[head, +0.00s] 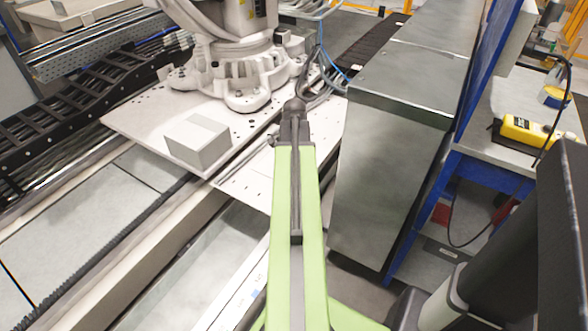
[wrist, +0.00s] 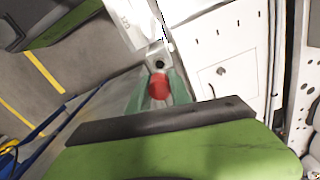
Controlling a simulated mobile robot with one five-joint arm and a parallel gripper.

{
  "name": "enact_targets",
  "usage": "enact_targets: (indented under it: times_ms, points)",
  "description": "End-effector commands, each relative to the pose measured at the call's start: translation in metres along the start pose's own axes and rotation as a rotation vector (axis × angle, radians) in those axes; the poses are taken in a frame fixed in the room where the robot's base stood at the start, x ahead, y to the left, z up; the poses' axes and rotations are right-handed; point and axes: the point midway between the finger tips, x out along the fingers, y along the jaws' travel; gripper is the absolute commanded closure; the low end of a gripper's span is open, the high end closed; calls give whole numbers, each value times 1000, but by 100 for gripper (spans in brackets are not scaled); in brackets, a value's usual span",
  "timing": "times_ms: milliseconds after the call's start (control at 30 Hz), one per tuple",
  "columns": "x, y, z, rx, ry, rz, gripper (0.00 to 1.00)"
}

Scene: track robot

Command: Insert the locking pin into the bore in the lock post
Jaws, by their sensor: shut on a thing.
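My gripper (wrist: 158,80) is shut on a red part, which I take to be the locking pin (wrist: 158,88), between its two green fingers in the wrist view. Just beyond the red part is a small grey metal block with a dark round hole, which looks like the lock post (wrist: 151,50) and its bore (wrist: 159,64). The pin's shaft is not visible, so I cannot tell whether it touches the post or is in the bore. In the head view my gripper (head: 293,112) is small and dark at the arm's far end; pin and post cannot be made out there.
A white robot base (head: 240,75) stands on a drilled plate (head: 145,122), with a pale box (head: 198,141) in front. A tall metal cabinet (head: 385,175) stands close right of my arm. Cables (head: 318,72) hang just beyond my gripper. A bench (head: 495,165) holds a yellow tool (head: 530,132).

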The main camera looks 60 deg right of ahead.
Motion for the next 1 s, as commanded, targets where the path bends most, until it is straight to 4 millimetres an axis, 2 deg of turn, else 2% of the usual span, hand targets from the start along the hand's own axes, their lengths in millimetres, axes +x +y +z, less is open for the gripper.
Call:
enact_targets:
  times_ms: [33, 200, 400, 1000]
  points:
    - [10, 0, 0, 0, 0, 0, 100]
    - [30, 0, 0, 0, 0, 0, 100]
    - [48, 0, 0, 0, 0, 0, 100]
    - [48, 0, -1, 1, 0, 0, 100]
